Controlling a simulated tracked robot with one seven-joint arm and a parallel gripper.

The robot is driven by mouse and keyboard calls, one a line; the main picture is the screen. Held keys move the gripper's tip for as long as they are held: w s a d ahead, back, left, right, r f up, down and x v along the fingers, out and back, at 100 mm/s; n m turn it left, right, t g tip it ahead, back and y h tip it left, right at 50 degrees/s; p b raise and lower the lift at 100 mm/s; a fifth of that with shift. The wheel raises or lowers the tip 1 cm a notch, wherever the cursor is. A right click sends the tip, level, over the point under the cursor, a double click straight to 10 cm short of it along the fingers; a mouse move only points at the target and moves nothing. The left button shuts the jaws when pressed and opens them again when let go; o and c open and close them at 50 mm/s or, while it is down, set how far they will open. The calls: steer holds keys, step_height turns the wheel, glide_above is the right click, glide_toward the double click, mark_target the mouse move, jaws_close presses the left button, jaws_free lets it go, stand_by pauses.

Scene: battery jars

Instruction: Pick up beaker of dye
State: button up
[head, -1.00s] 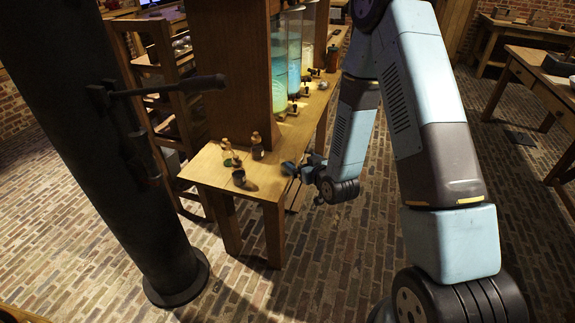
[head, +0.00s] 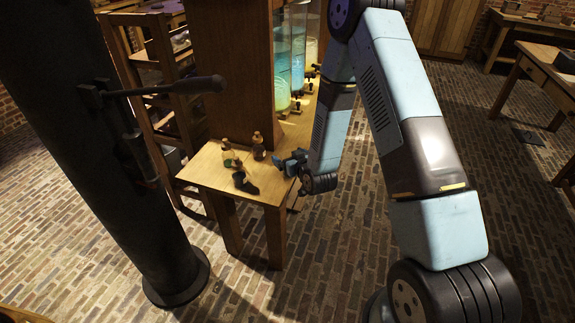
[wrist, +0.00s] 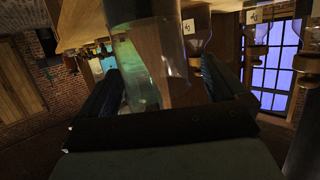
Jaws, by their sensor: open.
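The beaker (head: 240,179), a small vessel with dark contents, stands upright near the front corner of the wooden table (head: 215,179). In the wrist view, which is upside down, a clear glass beaker (wrist: 150,45) with a dark part near its base shows between the lines of the two jaws. My gripper (head: 286,163) is at the table's right edge, to the right of the beaker and apart from it in the head view. In the wrist view, my gripper (wrist: 162,75) has its jaws spread wide, one at each side. I cannot tell how deep the beaker is between them.
A pale corked bottle (head: 228,155) and a darker one (head: 258,147) stand just behind the beaker. Labelled bottles (wrist: 197,40) show in the wrist view. A tall wooden case (head: 233,70) and glass jars with taps (head: 283,65) stand farther back. A dark column (head: 110,150) is at left.

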steer(key=shift+w+a+f, duration=0.2)
steer(key=shift+w+a, duration=0.05)
steer(key=shift+w, duration=0.3)
steer(key=shift+w+d+f, duration=0.1)
steer(key=shift+w+d, duration=0.05)
steer(key=shift+w, duration=0.35)
steer(key=shift+s, duration=0.1)
steer(key=shift+c, duration=1)
steer(key=c, duration=0.9)
